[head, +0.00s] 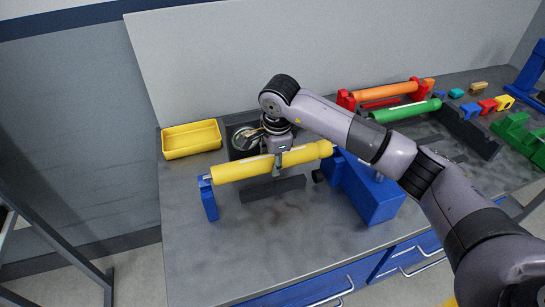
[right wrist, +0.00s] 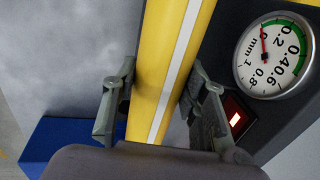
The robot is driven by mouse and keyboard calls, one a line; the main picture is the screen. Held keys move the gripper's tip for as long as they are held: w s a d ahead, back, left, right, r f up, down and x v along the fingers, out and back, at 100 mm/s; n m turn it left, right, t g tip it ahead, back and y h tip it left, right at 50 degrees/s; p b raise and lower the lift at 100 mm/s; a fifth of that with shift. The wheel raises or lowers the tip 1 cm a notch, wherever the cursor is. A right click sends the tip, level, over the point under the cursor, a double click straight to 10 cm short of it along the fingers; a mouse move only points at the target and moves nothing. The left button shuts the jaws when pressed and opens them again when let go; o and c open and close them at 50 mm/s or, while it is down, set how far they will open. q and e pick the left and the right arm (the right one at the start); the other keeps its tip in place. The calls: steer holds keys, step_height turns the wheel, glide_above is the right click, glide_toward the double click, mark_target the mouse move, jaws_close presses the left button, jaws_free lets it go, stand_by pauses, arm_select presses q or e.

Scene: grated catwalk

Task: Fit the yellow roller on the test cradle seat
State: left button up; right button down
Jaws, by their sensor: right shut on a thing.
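The yellow roller (head: 240,168) has a pale stripe along it and lies roughly level, right of the yellow tray. My right gripper (head: 277,162) is shut on it near its middle; in the right wrist view the roller (right wrist: 172,65) passes between the two fingers (right wrist: 158,100). The blue test cradle shows a narrow post (head: 208,202) under the roller's left end and a large blue body (head: 368,195) by its right end. I cannot tell whether the ends rest in the seats. My left gripper is not in view.
A dial gauge (right wrist: 272,55) on a dark block stands behind the roller. An empty yellow tray (head: 191,140) is at the back left. An orange roller (head: 385,91) and a green roller (head: 405,111) lie at the back right. The grey bench front (head: 270,245) is clear.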

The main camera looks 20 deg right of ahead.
steer(key=shift+r, duration=0.1)
stand_by(1.0)
steer(key=shift+b, duration=0.5)
stand_by(0.6)
steer(key=shift+f+b, duration=2)
steer(key=shift+f, duration=0.2)
steer(key=c, duration=0.9)
jaws_free()
steer(key=o, duration=0.4)
steer(key=shift+s+f, duration=0.1)
